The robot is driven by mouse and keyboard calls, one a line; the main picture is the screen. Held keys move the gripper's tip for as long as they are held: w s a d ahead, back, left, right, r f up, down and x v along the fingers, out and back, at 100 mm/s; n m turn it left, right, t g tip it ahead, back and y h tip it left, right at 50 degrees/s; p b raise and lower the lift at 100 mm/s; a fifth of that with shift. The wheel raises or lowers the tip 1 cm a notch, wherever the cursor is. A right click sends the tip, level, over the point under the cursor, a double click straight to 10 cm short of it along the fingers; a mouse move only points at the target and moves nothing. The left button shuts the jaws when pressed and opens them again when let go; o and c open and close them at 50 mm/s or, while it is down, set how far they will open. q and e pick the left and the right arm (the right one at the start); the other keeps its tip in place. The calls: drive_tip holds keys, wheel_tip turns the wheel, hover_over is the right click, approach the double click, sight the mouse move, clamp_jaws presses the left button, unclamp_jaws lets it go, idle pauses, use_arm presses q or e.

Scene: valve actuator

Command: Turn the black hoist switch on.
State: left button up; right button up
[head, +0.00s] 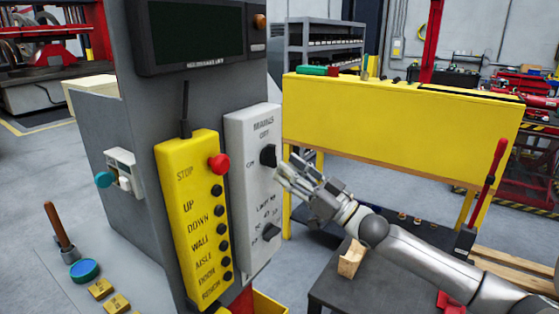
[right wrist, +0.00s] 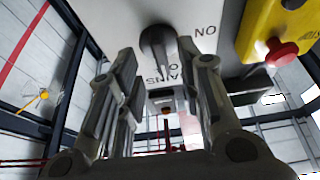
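A grey-white switch panel (head: 247,190) on the dark grey column carries two black rotary switches. The upper black switch (head: 268,156) sits below a label that seems to read MAINS, with ON at its left. In the right wrist view this switch (right wrist: 157,40) appears just beyond and between the fingertips, with ON upside down beside it. The lower black switch (head: 271,232) is near the panel's bottom. My right gripper (head: 284,170) is open and empty, its fingers pointing at the upper switch; contact cannot be told. It also fills the right wrist view (right wrist: 167,62). My left gripper is not in view.
A yellow button box (head: 196,215) with a red stop button (head: 219,164) hangs just left of the panel. A dark screen (head: 198,35) is above. A yellow workbench (head: 400,120) stands behind my right arm. A dark low table (head: 345,293) is below it.

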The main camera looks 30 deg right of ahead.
sight(276, 160)
drive_tip(key=shift+p+x, duration=0.55)
drive_tip(key=shift+x, duration=1.25)
drive_tip(key=shift+s, duration=0.1)
clamp_jaws()
